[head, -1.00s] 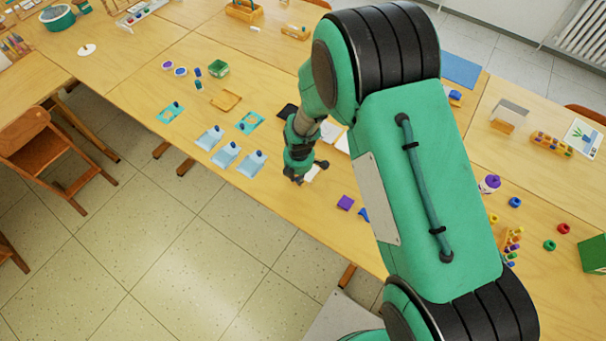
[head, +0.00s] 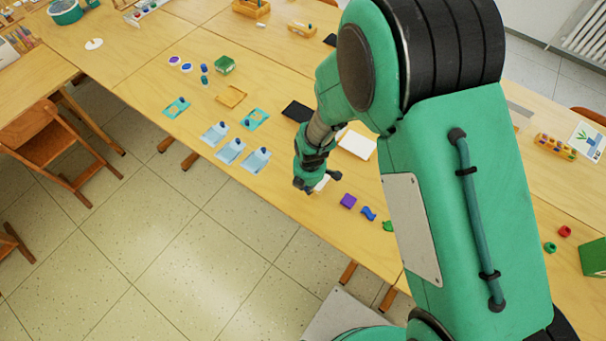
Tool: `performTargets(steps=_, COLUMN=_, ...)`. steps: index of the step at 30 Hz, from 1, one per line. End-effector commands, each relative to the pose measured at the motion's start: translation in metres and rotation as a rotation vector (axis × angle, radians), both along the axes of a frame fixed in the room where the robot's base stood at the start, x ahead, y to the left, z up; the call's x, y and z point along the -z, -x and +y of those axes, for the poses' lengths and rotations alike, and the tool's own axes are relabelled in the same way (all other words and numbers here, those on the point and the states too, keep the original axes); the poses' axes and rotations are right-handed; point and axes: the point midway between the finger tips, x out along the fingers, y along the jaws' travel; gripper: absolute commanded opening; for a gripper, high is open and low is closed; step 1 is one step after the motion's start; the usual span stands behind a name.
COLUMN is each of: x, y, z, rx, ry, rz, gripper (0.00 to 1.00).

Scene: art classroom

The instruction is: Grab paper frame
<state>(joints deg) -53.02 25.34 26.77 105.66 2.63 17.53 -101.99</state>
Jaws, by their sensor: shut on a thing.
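My gripper (head: 306,187) is over the front part of the long wooden table, right of the pale blue items. It is shut on a small whitish piece (head: 321,183), which shows at its right side. Most of that piece is hidden by my gripper, so I cannot tell its full shape or whether it touches the table. A flat tan square frame (head: 231,96) lies farther back on the table, apart from my gripper. Two teal flat pieces, at the left (head: 177,107) and nearer my gripper (head: 255,119), also lie on the table.
A purple block (head: 348,201) and a blue piece (head: 368,213) lie to the right. A wooden chair (head: 55,150) stands at the left.

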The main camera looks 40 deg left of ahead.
Motion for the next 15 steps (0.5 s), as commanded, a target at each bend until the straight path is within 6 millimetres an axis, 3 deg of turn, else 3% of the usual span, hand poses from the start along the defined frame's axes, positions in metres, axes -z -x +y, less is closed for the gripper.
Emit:
performTargets(steps=6, x=-0.005, y=0.028, z=-0.034, rx=0.0, ry=0.002, rz=0.001, gripper=0.0)
performTargets(steps=15, x=-0.008, y=0.05, z=-0.062, rx=-0.001, ry=0.0, rz=0.0, gripper=0.0)
